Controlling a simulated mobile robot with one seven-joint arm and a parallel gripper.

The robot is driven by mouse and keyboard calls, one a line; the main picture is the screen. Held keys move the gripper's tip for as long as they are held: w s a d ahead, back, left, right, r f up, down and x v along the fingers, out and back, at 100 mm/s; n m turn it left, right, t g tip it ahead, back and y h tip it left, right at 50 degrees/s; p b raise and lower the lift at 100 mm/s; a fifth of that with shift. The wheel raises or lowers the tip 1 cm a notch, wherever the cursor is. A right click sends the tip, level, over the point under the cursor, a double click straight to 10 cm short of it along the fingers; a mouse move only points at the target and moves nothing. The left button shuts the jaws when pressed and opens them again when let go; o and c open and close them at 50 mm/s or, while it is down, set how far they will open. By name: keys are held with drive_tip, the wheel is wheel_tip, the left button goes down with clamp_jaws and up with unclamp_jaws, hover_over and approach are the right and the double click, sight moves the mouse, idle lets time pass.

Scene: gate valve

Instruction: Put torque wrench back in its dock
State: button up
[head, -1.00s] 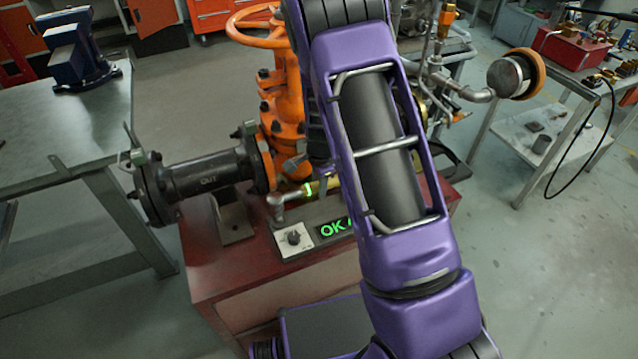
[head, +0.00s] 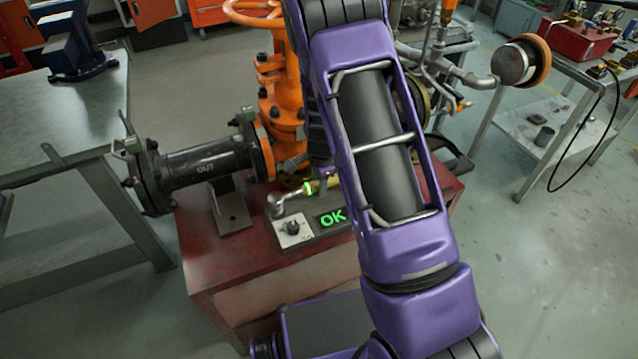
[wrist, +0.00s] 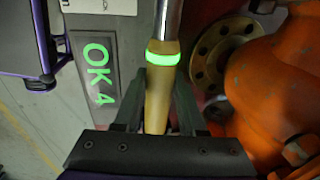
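The torque wrench has a steel head (head: 277,205), a yellow handle (wrist: 157,98) and a lit green ring. My gripper (wrist: 158,78) has one finger on each side of the handle and is shut on it. In the head view the wrench lies roughly level, its head just behind a grey panel with a knob (head: 292,227) and a green "OK" display (head: 333,217). The display also shows in the wrist view (wrist: 97,75), left of the wrench. My arm hides much of the handle in the head view. I cannot tell whether the wrench touches the panel or a dock.
The red bench top (head: 270,255) carries the orange gate valve (head: 284,100) and a dark flanged pipe (head: 200,165) marked "OUT", close behind and left of the wrench. A steel table (head: 60,130) stands at left, a cart (head: 545,125) at right. Open floor lies at right.

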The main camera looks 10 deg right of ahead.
drive_tip(key=o, duration=0.5)
wheel_tip(320, 180, up, 17)
drive_tip(key=s+p, duration=0.2)
drive_tip(key=s, duration=0.1)
drive_tip(key=shift+r+p, duration=0.15)
drive_tip(key=shift+p, duration=0.25)
drive_tip(key=shift+w, duration=0.1)
